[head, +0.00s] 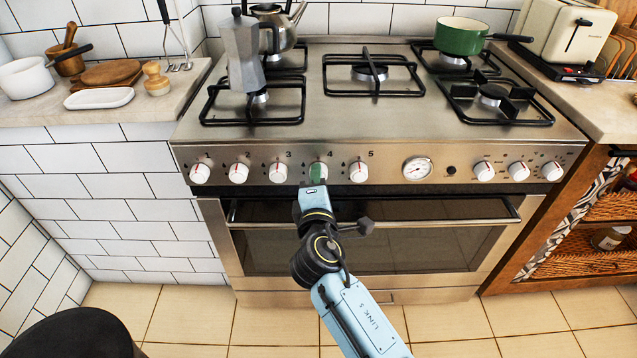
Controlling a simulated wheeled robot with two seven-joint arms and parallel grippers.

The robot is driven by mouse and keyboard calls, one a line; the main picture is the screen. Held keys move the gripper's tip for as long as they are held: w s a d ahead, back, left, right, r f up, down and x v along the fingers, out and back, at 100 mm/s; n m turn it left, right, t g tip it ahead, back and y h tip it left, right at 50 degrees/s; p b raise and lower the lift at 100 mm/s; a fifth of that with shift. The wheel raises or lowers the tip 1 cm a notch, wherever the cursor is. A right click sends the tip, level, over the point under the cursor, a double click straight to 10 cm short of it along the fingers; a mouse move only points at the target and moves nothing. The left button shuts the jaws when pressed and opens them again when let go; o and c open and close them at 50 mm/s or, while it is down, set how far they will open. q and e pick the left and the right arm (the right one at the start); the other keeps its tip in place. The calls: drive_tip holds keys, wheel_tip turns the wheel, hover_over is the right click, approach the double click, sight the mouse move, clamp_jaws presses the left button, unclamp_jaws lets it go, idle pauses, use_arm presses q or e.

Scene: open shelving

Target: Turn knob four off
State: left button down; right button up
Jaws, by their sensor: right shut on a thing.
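Knob four (318,171) is on the stove's front panel under the number 4, in the middle of the row of white knobs. It looks greenish, and its lower part is hidden by my right gripper (316,182). My right gripper reaches up from the bottom of the head view and is shut on knob four. The knob's exact turn angle cannot be told. Knob three (278,172) and knob five (358,171) stand close on either side, apart from the gripper. My left gripper is not in view.
The stove top holds a moka pot (242,55), a kettle (277,25) and a green pot (461,36). The oven handle (440,222) runs below the panel, near my right arm. A toaster (566,35) stands on the right counter.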

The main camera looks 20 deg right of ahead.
idle(0.4)
drive_tip(key=o, duration=1)
use_arm(q)
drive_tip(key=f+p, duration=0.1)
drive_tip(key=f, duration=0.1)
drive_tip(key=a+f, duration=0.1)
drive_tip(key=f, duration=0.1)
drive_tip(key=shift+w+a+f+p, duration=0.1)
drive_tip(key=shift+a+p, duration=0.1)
drive_tip(key=shift+p, duration=0.15)
use_arm(e)
drive_tip(key=f+v, duration=0.1)
drive_tip(key=v, duration=1.2)
drive_tip(key=shift+s+r, duration=0.2)
drive_tip(key=shift+r, duration=0.2)
drive_tip(key=shift+a+r, duration=0.1)
